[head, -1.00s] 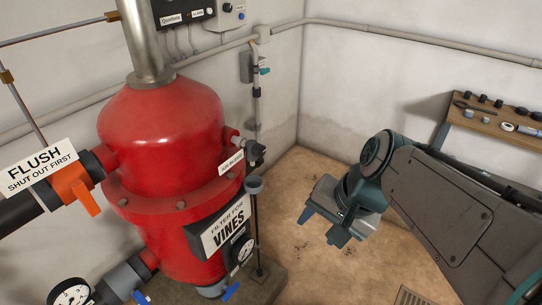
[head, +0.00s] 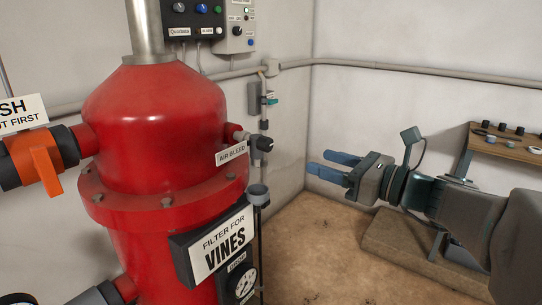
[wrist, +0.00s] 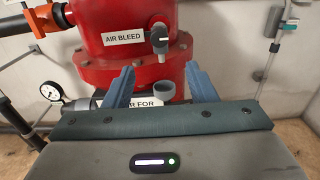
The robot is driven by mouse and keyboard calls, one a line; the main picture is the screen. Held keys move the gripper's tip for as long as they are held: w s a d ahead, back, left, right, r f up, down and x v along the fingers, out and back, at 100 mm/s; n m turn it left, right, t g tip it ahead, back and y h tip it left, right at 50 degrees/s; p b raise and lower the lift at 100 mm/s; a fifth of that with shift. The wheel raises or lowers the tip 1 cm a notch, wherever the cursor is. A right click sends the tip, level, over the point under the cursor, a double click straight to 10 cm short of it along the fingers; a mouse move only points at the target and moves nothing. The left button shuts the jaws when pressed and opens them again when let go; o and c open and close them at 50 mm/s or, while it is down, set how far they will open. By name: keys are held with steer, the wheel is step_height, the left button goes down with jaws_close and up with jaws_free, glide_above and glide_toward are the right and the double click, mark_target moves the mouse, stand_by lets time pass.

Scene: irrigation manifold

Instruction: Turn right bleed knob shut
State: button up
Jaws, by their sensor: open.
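The bleed knob (head: 264,144) is a small dark knob on the right side of the red filter vessel (head: 150,130), beside the AIR BLEED label (head: 231,154). In the wrist view the dark knob (wrist: 158,36) has a light pointer mark and a grey outlet below it. My gripper (head: 328,166) is open and empty, to the right of the knob and apart from it. In the wrist view my two blue fingers (wrist: 160,84) point toward the vessel, with the knob beyond and above the gap between them.
A grey cup (head: 257,194) on a drain pipe stands below the knob. An orange-handled valve (head: 45,160) is at left. A pressure gauge (head: 244,284) sits below the VINES sign (head: 222,242). A wooden shelf (head: 510,145) with small parts is at right.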

mark_target(270, 146)
steer(key=b+x, duration=0.1)
steer(key=x, duration=1.2)
steer(key=shift+w+a, duration=0.1)
steer(key=shift+a, duration=0.05)
steer(key=c, duration=1)
